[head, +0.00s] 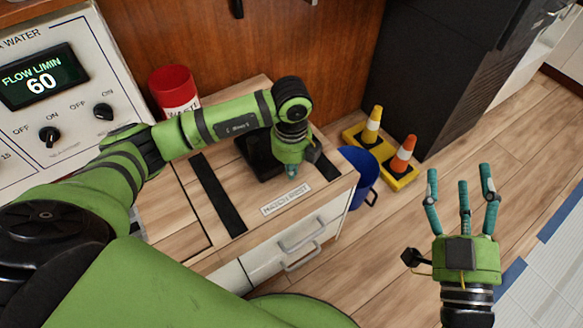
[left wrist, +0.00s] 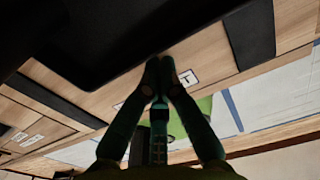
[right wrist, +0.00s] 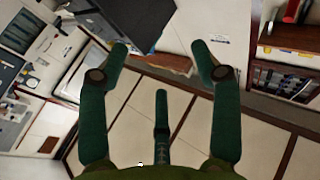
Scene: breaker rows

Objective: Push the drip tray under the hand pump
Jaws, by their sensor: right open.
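A dark tray-like block (head: 258,155), which looks like the drip tray, lies on the wooden counter, partly hidden behind my left arm. In the left wrist view it is the large black shape with a rounded edge (left wrist: 95,45) along the top. My left gripper (head: 291,170) points down beside its right side; its fingertips (left wrist: 158,68) are together and empty, close to the black edge. I cannot tell whether they touch it. My right gripper (head: 461,182) is open and empty, over the floor at the right. I cannot identify the hand pump in any view.
A control panel (head: 60,95) with knobs stands at the left. A red waste container (head: 174,88) stands at the counter's back. A black strip (head: 218,195) and a white label (head: 286,200) lie on the countertop. A blue bucket (head: 362,172) and yellow-based cones (head: 400,165) stand right of the counter.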

